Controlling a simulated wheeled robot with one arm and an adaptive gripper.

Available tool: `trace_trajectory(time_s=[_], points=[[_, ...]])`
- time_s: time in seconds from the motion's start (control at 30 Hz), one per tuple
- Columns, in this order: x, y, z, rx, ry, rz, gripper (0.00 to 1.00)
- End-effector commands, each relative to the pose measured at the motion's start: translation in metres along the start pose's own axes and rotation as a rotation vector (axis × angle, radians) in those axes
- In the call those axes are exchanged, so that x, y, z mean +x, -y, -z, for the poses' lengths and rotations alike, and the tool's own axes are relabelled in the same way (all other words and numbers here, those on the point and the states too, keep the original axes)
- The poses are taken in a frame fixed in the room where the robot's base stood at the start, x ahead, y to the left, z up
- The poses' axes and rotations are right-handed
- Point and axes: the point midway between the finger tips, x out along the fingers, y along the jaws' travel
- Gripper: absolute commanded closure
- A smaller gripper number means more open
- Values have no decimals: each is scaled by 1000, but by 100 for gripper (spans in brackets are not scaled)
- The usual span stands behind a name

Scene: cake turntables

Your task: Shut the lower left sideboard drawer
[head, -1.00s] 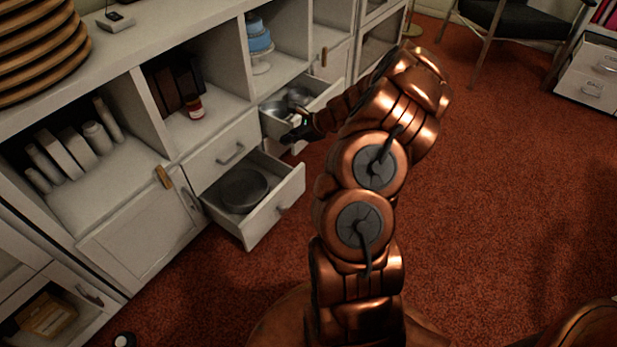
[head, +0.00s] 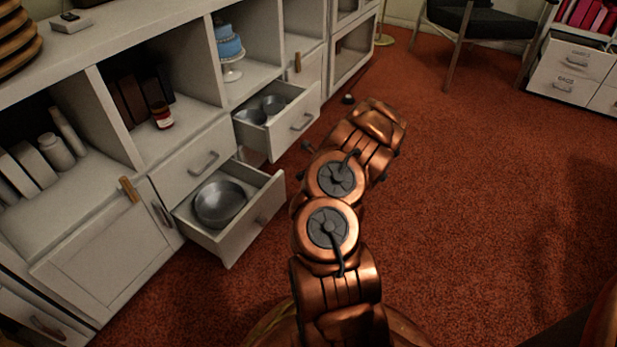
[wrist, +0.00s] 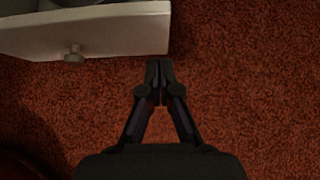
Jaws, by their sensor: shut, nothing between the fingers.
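The lower left drawer (head: 240,232) of the white sideboard is pulled out and holds a round metal pan (head: 221,203). Its front carries a small handle (head: 261,220). In the head view, my arm stands to the right of this drawer and hides my gripper. In the wrist view, my gripper (wrist: 160,72) is shut and empty, pointing up the picture. Its tips are beside the right end of a white drawer front (wrist: 110,32) with a knob, over the red carpet. I cannot tell for sure which drawer this is, or whether the tips touch it.
Another drawer (head: 297,122), further right and higher, is also open, with small pots inside. The drawer above the pan (head: 195,165) is shut. A cabinet door (head: 110,250) is at the left. Red carpet (head: 480,220) is clear to the right.

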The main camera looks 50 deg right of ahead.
Motion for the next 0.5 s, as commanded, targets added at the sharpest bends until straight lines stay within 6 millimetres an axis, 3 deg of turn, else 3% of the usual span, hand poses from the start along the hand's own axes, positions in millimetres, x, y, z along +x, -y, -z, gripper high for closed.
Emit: trace_trajectory(time_s=[0.03, 0.17, 0.5], points=[[14, -2, 4, -3, -2, -4, 100], [36, -2, 3, -3, 0, -4, 100], [58, 0, -26, -2, 1, 0, 100]])
